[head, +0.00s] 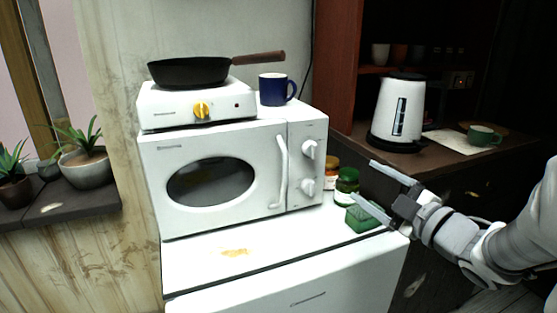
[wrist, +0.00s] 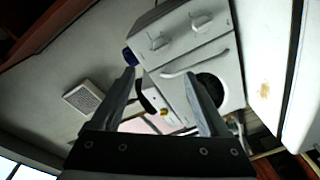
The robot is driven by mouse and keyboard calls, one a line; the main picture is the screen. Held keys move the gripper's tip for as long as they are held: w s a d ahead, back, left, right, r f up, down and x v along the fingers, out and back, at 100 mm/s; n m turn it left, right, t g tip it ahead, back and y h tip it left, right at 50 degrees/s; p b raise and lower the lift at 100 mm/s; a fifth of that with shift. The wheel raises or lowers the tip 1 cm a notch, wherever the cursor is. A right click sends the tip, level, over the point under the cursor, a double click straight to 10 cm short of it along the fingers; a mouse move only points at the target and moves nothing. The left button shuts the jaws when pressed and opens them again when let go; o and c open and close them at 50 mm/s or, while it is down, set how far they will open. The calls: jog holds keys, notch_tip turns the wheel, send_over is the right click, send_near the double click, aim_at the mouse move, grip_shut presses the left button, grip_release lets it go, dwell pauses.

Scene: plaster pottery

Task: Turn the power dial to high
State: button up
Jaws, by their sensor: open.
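The white microwave (head: 260,150) has two white dials on its right front panel, an upper dial (head: 309,149) and a lower dial (head: 308,187). Their markings are too small to read. My gripper (head: 364,182) is open and empty, to the right of the microwave and apart from both dials, its fingers pointing left. In the wrist view the microwave (wrist: 183,66) appears tilted beyond the fingers (wrist: 160,75), with both dials (wrist: 158,42) (wrist: 201,20) near the top. A hot plate (head: 170,113) with a yellow knob (head: 202,110) sits on the microwave.
A black pan (head: 188,71) rests on the hot plate, beside a blue mug (head: 274,91). A green-lidded jar (head: 346,183) and a green sponge-like block (head: 362,219) are close to my gripper. A white kettle (head: 397,108) and green cup (head: 482,135) stand on the right counter.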

aim_at(316, 152)
jog(key=b+x, duration=0.2)
jog(key=x, duration=1.5)
jog(key=shift+w+a, duration=0.15)
jog(key=shift+a, duration=0.1)
jog(key=shift+c, duration=0.3)
grip_shut()
